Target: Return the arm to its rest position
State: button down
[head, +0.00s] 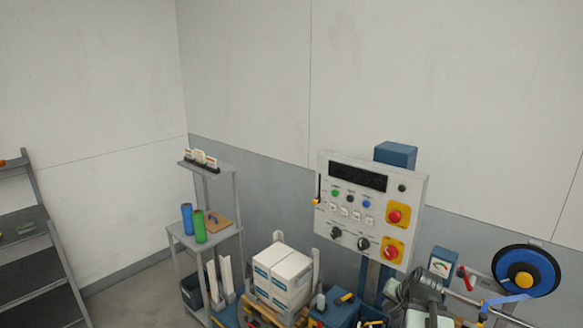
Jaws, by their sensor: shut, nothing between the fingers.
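A grey jointed mechanism with a metal rod (485,306) shows at the bottom right and looks like part of my arm. It runs from a grey joint (428,284) down toward the bottom edge. I cannot make out any gripper fingers on it. My gripper is not seen in the head view.
A control panel (345,206) with buttons and knobs stands right of centre. White-and-blue boxes (283,275) sit left of it. A grey shelf stand (203,236) holds blue and green cylinders. A blue reel (526,272) is at right. Dark shelving (30,262) stands at far left.

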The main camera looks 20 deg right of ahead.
jog(key=w+a+f+n+g+y+b, duration=0.15)
jog(key=a+f, duration=0.25)
jog(key=a, duration=0.5)
jog(key=w+a+f+n+b, duration=0.2)
jog(key=a+f+n+b, duration=0.1)
jog(key=a, duration=0.6)
jog(key=w+a+f+n+g+y+b, duration=0.1)
jog(key=w+a+f+n+b, duration=0.2)
jog(key=a, duration=0.7)
jog(key=s+a+f+n+g+b, duration=0.25)
jog(key=a+f, duration=0.25)
jog(key=a, duration=0.3)
jog(key=shift+g+h, duration=0.8)
jog(key=shift+h, duration=0.15)
jog(key=s, duration=0.1)
jog(key=s+d, duration=0.1)
jog(key=s, duration=0.3)
jog(key=shift+s+d+r+p, duration=0.15)
jog(key=shift+s+d+p, duration=0.1)
jog(key=shift+p, duration=0.15)
